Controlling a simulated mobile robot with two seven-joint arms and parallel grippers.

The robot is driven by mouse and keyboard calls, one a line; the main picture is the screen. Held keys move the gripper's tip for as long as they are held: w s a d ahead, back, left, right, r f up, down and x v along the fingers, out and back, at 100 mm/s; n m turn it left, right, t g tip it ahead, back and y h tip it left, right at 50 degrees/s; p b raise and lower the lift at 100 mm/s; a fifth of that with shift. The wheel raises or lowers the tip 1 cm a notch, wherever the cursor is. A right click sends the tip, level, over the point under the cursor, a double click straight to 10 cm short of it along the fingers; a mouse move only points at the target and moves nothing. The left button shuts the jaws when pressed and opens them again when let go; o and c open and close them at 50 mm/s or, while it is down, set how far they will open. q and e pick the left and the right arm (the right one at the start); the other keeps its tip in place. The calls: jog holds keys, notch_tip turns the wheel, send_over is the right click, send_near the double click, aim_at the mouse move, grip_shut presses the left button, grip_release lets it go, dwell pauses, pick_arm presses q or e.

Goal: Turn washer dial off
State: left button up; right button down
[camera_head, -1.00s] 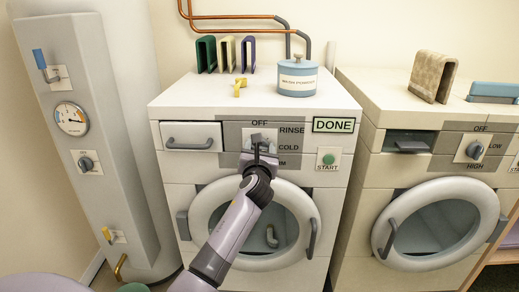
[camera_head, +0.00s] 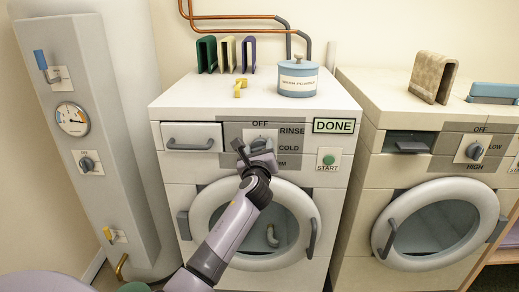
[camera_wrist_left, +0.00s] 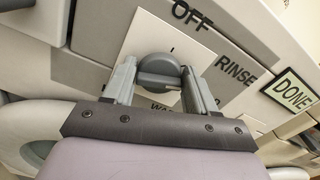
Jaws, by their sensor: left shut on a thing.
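The washer dial (camera_wrist_left: 160,68) is a grey round knob with a raised grip, on a white plate of the left machine's front panel. The panel reads OFF above the dial, with RINSE and COLD to its right. My left gripper (camera_head: 255,149) is at the dial, and in the left wrist view its two fingers (camera_wrist_left: 158,88) lie on either side of the knob, shut on it. The gripper partly hides the dial in the head view, and I cannot tell its exact setting. My right gripper is not in view.
The washer (camera_head: 180,185) has a DONE sign (camera_head: 334,126), a green START button (camera_head: 328,160), a closed drawer (camera_head: 191,136) and a round door. A blue powder tin (camera_head: 298,80) stands on top. A second machine (camera_head: 400,175) is at right, a boiler (camera_head: 105,150) at left.

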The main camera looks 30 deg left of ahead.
pick_arm(q)
jog(key=n, duration=0.3)
jog(key=shift+a+n, duration=0.1)
jog(key=shift+n, duration=0.3)
jog(key=n+b, duration=0.1)
jog(key=n, duration=0.2)
jog(key=shift+f+n, duration=0.1)
jog(key=shift+n, duration=0.2)
jog(key=n+b, duration=0.2)
jog(key=n, duration=0.4)
jog(key=shift+s+a, duration=0.1)
jog(key=shift+n+b, duration=0.35)
jog(key=shift+n, duration=0.05)
jog(key=o, duration=0.9)
jog(key=shift+o, duration=0.4)
jog(key=shift+f, duration=0.1)
